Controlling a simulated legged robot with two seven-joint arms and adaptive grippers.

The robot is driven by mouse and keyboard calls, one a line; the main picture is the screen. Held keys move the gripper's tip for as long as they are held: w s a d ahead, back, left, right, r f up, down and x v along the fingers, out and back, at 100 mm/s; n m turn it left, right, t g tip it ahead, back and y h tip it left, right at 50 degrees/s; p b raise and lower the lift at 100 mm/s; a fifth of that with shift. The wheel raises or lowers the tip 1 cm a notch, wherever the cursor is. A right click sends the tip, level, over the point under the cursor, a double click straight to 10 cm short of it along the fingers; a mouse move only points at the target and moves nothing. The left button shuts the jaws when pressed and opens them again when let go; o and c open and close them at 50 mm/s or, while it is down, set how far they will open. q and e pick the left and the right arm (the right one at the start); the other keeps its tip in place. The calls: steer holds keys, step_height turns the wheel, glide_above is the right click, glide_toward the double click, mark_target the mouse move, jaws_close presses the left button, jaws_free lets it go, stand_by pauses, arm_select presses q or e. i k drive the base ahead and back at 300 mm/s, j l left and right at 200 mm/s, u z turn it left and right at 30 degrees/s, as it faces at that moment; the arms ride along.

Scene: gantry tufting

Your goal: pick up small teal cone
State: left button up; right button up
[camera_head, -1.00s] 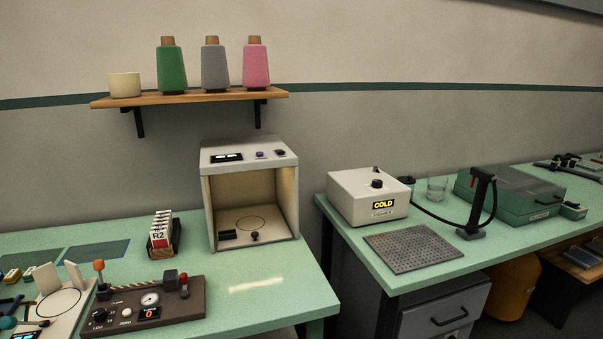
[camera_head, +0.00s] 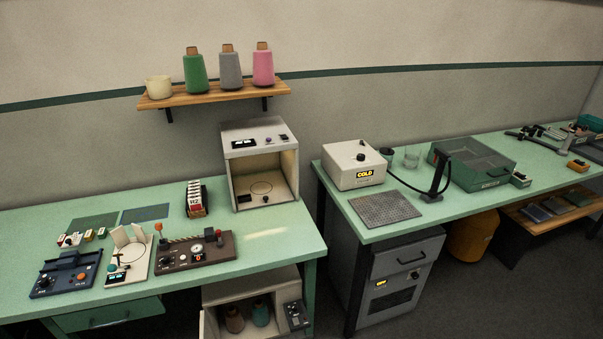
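A small teal cone (camera_head: 260,313) stands inside an open, lit cabinet (camera_head: 208,321) under the left table, at the bottom of the view. A brown cone (camera_head: 234,319) stands just to its left in the same cabinet. The lower part of the cabinet is cut off by the picture's edge. Neither of my grippers is in view.
The left green table (camera_head: 150,300) carries control boxes, a card rack (camera_head: 196,198) and an open-fronted booth (camera_head: 259,165). A gap separates it from the right table (camera_head: 400,225). A wall shelf (camera_head: 215,96) holds green, grey and pink cones. Dark floor shows at lower right.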

mark_target(261, 318)
steer(key=j+z, duration=0.1)
steer(key=j, duration=0.4)
steer(key=k+j, duration=0.1)
steer(key=j, duration=0.4)
steer(key=j+z, duration=0.15)
steer(key=j, duration=0.35)
steer(key=k+j+z, duration=0.1)
steer(key=j, duration=0.4)
steer(key=k+j, duration=0.1)
steer(key=j, duration=0.35)
steer(key=j+z, duration=0.05)
